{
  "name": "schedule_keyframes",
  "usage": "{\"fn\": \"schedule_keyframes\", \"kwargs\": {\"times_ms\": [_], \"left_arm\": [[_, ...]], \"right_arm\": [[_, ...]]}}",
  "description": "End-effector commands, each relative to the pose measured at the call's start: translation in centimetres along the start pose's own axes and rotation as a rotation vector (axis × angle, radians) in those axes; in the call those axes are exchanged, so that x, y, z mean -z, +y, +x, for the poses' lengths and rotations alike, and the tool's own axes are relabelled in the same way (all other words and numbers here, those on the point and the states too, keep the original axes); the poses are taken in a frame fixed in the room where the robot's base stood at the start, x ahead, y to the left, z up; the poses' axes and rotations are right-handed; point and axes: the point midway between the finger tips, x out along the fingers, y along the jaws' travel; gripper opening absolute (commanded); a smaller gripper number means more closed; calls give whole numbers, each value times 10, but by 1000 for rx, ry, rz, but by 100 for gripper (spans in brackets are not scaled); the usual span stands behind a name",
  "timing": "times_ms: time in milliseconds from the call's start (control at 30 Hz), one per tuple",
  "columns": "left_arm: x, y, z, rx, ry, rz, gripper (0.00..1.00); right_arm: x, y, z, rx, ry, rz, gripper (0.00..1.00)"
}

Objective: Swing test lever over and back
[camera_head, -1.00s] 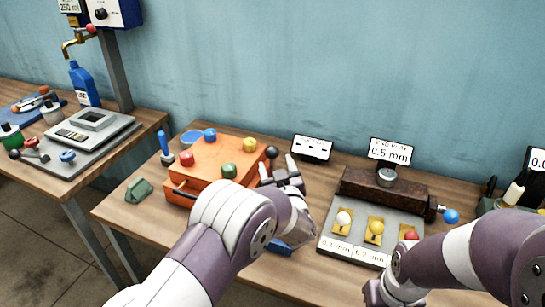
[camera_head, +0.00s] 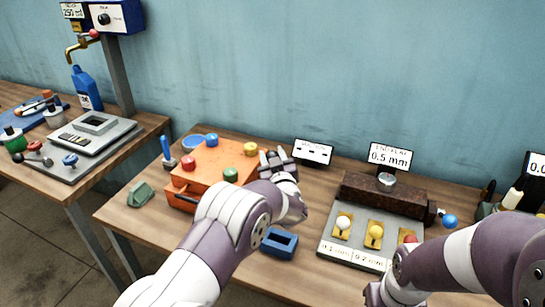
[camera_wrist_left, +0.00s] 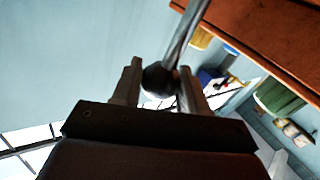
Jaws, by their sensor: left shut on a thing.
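The test lever is a grey rod with a dark ball knob, and the knob (camera_wrist_left: 158,78) sits between the fingers of my left gripper (camera_wrist_left: 165,85) in the left wrist view. In the head view my left gripper (camera_head: 277,160) is at the right side of the orange box (camera_head: 213,160), with its fingers pointing up and away. The gripper hides the knob there. The orange box carries red, blue, yellow and green knobs on top. My right arm comes in at the lower right; its gripper (camera_head: 375,295) is cut off by the lower edge, its fingers unclear.
The end-play fixture (camera_head: 383,205) with several coloured knobs stands to the right. A green object (camera_head: 140,193) lies near the table's left edge.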

Motion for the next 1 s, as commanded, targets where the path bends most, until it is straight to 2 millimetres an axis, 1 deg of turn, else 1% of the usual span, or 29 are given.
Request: {"fn": "schedule_keyframes", "kwargs": {"times_ms": [167, 367, 433, 567, 700, 1000], "left_arm": [[-4, -3, -3, -3, 20, -13, 0], [-7, -12, -15, -18, 99, -67, 0], [-5, -15, -21, -20, 103, -70, 0], [-4, -23, -32, -19, 102, -69, 0], [-8, -32, -44, -18, 100, -67, 0], [-15, -46, -62, -17, 100, -67, 0]], "right_arm": [[-1, 0, 10, 0, 0, 0, 0], [-4, 0, 34, 0, 0, 0, 0], [-5, 0, 40, 0, 0, 0, 0], [-6, 0, 46, 0, 0, 0, 0], [-6, 0, 52, 0, 0, 0, 0], [-7, 0, 62, 0, 0, 0, 0]]}}
